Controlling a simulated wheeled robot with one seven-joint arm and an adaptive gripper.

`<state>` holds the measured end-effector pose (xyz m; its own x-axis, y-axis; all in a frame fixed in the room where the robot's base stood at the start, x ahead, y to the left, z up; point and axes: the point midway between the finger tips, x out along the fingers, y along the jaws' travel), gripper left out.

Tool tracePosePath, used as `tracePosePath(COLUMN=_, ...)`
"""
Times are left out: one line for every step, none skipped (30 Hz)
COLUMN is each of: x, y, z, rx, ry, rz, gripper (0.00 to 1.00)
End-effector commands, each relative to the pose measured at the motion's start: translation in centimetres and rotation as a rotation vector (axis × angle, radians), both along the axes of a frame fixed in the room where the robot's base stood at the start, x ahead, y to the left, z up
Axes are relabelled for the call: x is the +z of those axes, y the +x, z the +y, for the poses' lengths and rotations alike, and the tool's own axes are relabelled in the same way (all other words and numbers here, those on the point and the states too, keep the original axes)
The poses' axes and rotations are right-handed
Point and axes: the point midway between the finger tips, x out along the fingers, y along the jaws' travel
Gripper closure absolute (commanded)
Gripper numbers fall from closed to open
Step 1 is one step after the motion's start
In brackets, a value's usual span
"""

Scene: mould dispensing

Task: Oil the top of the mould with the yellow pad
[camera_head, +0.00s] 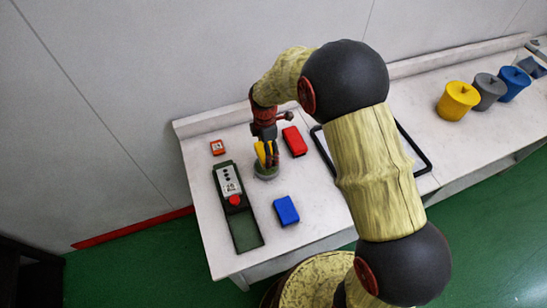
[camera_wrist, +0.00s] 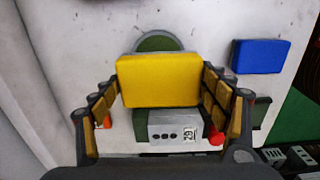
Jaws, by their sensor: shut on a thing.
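The yellow pad (camera_wrist: 159,81) is a flat block held between the two fingers of my gripper (camera_wrist: 163,76). In the head view, my gripper (camera_head: 268,158) points down over a low round piece (camera_head: 267,174), grey-rimmed and green, with the yellow pad (camera_head: 260,154) showing at its left. In the wrist view the pad covers most of this round piece (camera_wrist: 160,42); only its far arc shows. Whether the pad touches it cannot be told. No piece is clearly marked as the mould, and the round piece may be it.
A dark green unit with a grey panel (camera_head: 228,179) and red button lies left. A blue block (camera_head: 286,211), red block (camera_head: 294,141) and small orange-red item (camera_head: 217,148) lie nearby. A black-rimmed tray (camera_head: 416,151) is partly behind my arm. Yellow (camera_head: 457,102), grey and blue pots stand right.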

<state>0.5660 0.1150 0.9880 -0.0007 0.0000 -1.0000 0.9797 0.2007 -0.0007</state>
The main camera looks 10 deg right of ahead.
Motion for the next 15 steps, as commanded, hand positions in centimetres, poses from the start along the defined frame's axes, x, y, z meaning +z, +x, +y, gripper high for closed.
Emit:
tracePosePath(x=0.0, y=0.2, z=0.1, rx=0.0, ry=0.0, rz=0.0, gripper=0.45)
tracePosePath(x=0.0, y=0.3, z=0.1, rx=-0.001, ry=0.0, rz=0.001, gripper=0.45)
tracePosePath(x=-0.1, y=0.3, z=0.1, rx=-0.001, ry=0.0, rz=0.001, gripper=0.45)
tracePosePath(x=-0.2, y=0.3, z=0.1, rx=-0.002, ry=0.0, rz=0.001, gripper=0.45)
tracePosePath(x=-0.3, y=0.3, z=0.1, rx=-0.002, ry=0.0, rz=0.001, gripper=0.45)
tracePosePath(x=-0.5, y=0.3, z=0.1, rx=-0.002, ry=0.0, rz=0.001, gripper=0.45)
tracePosePath(x=-0.7, y=0.3, z=0.1, rx=-0.002, ry=0.0, rz=0.001, gripper=0.45)
tracePosePath(x=-0.9, y=0.3, z=0.1, rx=-0.002, ry=0.0, rz=0.001, gripper=0.45)
tracePosePath(x=-1.1, y=0.3, z=0.1, rx=-0.002, ry=0.0, rz=0.001, gripper=0.45)
tracePosePath(x=-1.4, y=0.3, z=0.1, rx=-0.002, ry=0.0, rz=0.001, gripper=0.45)
tracePosePath(x=-1.7, y=0.3, z=0.1, rx=-0.002, ry=0.0, rz=0.001, gripper=0.45)
tracePosePath(x=-2.0, y=0.3, z=0.0, rx=-0.002, ry=0.0, rz=0.001, gripper=0.45)
tracePosePath(x=-2.3, y=0.3, z=0.0, rx=-0.002, ry=0.0, rz=0.001, gripper=0.45)
tracePosePath(x=-2.6, y=0.3, z=0.0, rx=-0.002, ry=0.0, rz=0.001, gripper=0.45)
tracePosePath(x=-3.0, y=0.3, z=0.0, rx=-0.002, ry=0.0, rz=0.001, gripper=0.45)
